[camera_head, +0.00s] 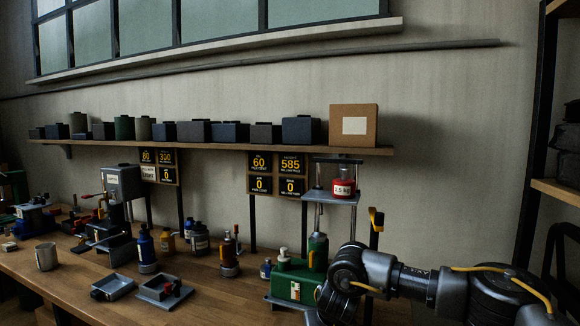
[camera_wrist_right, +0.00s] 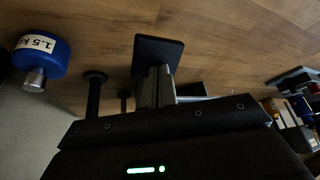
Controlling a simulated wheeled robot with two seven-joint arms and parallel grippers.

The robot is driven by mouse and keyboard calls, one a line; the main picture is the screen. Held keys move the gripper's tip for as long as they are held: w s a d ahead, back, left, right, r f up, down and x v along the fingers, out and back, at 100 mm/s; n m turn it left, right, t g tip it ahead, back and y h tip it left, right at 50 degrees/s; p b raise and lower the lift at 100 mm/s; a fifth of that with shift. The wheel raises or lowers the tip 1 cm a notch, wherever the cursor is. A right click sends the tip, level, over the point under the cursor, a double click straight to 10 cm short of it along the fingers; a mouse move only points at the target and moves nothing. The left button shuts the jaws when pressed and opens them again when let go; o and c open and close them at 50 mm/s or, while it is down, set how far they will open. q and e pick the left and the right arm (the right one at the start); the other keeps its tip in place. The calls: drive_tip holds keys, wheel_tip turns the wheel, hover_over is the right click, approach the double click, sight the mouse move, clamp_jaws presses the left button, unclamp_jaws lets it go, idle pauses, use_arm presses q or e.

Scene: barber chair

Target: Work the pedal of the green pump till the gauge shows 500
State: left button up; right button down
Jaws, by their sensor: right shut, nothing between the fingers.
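The green pump (camera_head: 300,280) stands on the bench at lower middle right, with a green cylinder and a plate above it bearing a red 1.5 kg weight (camera_head: 343,187). Behind it a dark panel (camera_head: 277,174) shows 60, 585, 0 and 0; its small labels are hard to read. A black upright with a yellow top (camera_head: 376,219) rises beside the pump; I cannot tell whether it is the pedal. My right arm crosses the pump's right side. My right gripper (camera_wrist_right: 155,88) is shut and empty, close to a dark square plate (camera_wrist_right: 158,52). My left gripper is out of view.
A second panel (camera_head: 158,167) hangs further left. Bottles, a mug (camera_head: 46,256) and grey trays (camera_head: 163,288) stand on the wooden bench. A blue 1.5 kg weight (camera_wrist_right: 42,55) shows in the wrist view. A shelf of boxes (camera_head: 210,147) runs above.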

drive_tip(key=shift+s+f, duration=0.15)
drive_tip(key=shift+f, duration=0.35)
drive_tip(key=shift+w+d+f+b, duration=0.1)
drive_tip(key=shift+w+f+b, duration=0.1)
drive_tip(key=shift+f+b, duration=0.2)
drive_tip(key=shift+w+d+f+b, duration=0.15)
drive_tip(key=shift+f+b, duration=0.1)
drive_tip(key=shift+f, duration=0.25)
drive_tip(key=shift+r, duration=0.2)
idle(1.4)
drive_tip(key=shift+r+p, duration=0.2)
drive_tip(key=shift+p, duration=0.1)
wheel_tip(320, 180, up, 9)
drive_tip(key=s+p, duration=0.1)
drive_tip(key=p, duration=0.8)
drive_tip(key=shift+s+a+r+p, duration=0.15)
drive_tip(key=shift+a+p, duration=0.2)
drive_tip(key=shift+a, duration=0.05)
